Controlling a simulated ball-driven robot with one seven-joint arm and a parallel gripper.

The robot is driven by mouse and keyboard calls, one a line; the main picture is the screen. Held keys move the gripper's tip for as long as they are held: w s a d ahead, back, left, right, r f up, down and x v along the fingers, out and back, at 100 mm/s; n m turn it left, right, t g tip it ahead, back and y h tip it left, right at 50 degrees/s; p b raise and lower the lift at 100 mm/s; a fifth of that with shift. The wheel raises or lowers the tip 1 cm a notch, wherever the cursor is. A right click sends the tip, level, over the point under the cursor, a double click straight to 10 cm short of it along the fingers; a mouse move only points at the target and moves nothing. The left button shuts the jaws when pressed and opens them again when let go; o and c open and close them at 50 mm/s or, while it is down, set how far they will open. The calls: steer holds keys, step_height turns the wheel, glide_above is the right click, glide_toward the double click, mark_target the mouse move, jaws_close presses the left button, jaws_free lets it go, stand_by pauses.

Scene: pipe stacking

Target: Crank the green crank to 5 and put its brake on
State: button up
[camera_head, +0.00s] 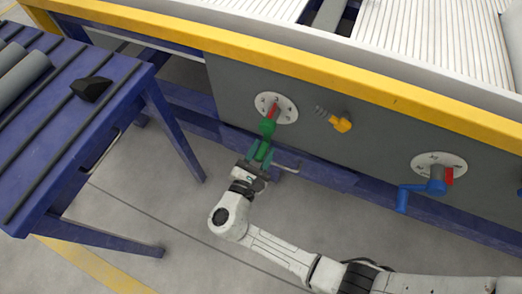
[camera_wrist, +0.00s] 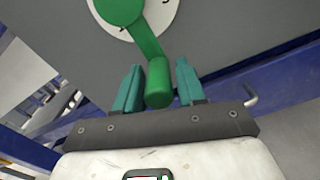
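The green crank (camera_head: 267,128) is mounted on a round white dial (camera_head: 287,107) on the grey side panel, with a red part (camera_head: 273,110) at its hub. Its arm points down in the head view. In the wrist view, the green crank (camera_wrist: 146,38) hangs down and its handle end (camera_wrist: 158,84) lies between the two teal fingers of my gripper (camera_wrist: 156,90). The fingers are apart, with a gap on each side of the handle. My gripper (camera_head: 259,153) is just below the dial in the head view. The dial's numbers are mostly hidden or too small to read.
A blue crank (camera_head: 422,190) with its own white dial (camera_head: 440,160) is to the right. A yellow knob with a spring (camera_head: 341,123) sits between the cranks. A blue roller table (camera_head: 100,120) with a black object (camera_head: 91,88) stands at left. Blue beams run below the panel.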

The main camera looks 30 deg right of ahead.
jaws_close()
stand_by(0.3)
steer(key=shift+f, duration=0.1)
steer(key=w+a+r+m+b, duration=0.4)
steer(key=w+m+b, duration=0.25)
steer(key=m, duration=0.55)
step_height(320, 180, up, 8)
steer(key=s+m+b, duration=0.1)
steer(key=m+b, duration=0.5)
steer(key=m, duration=0.6)
steer(key=shift+r, duration=0.1)
stand_by(0.4)
